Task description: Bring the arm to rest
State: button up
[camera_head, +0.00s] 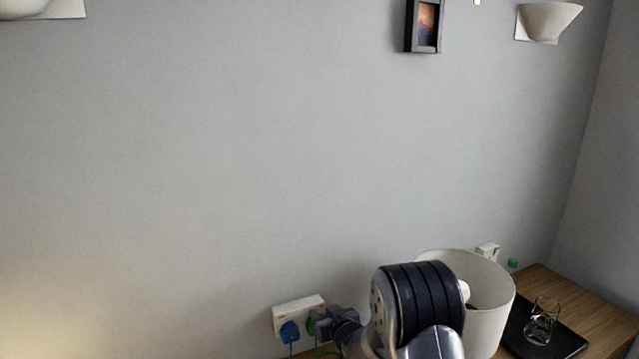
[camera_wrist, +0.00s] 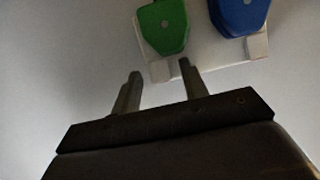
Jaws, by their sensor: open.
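My gripper (camera_wrist: 159,72) shows in the wrist view with its two fingers apart and nothing between them. The fingertips point at a white wall socket (camera_wrist: 205,50) with a green plug (camera_wrist: 163,27) and a blue plug (camera_wrist: 239,14) in it. I cannot tell whether a fingertip touches the socket. In the head view my arm (camera_head: 415,305) rises at the bottom, right of centre. The socket (camera_head: 298,308) is left of it, and the blue plug (camera_head: 290,332) shows there. The end of my arm partly covers the socket's right side.
A white lampshade (camera_head: 495,335) stands just behind and right of my arm. A wooden table (camera_head: 575,290) holds a black flat object (camera_head: 565,348) and a clear glass (camera_head: 541,322). A framed picture (camera_head: 424,26) and a wall lamp (camera_head: 547,20) hang higher up. The wall's middle is bare.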

jog(key=shift+r+p, duration=0.35)
jog(key=shift+p, duration=0.45)
